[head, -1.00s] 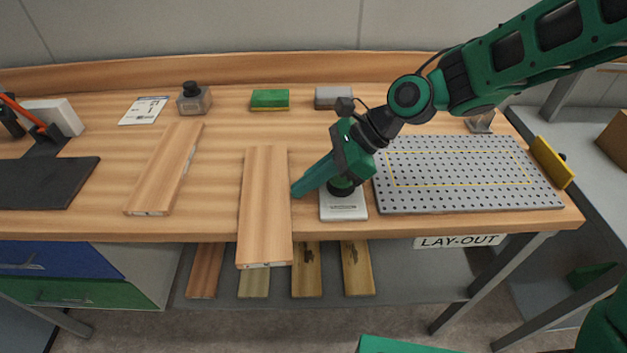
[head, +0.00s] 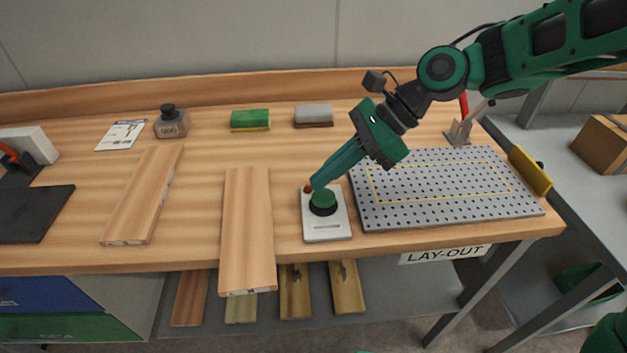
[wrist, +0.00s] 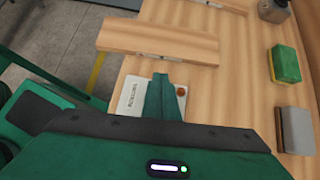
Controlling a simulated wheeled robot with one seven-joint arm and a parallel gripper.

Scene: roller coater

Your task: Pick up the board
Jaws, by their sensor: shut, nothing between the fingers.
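Two pale wooden boards lie on the bench. The nearer board (head: 247,230) sticks out past the front edge; the other board (head: 145,195) lies to its left. In the wrist view the nearer board (wrist: 160,40) crosses beyond my fingertips. My gripper (head: 314,185) is shut and empty. The fingers (wrist: 162,80) cover part of this device in the wrist view. I cannot tell whether the fingertips touch it.
A perforated grey plate (head: 445,190) lies to the right. A green sponge (head: 250,120), a grey block (head: 313,115) and a bottle (head: 171,122) stand behind. A black mat (head: 35,213) lies at the left. More boards (head: 295,290) rest on the shelf below.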

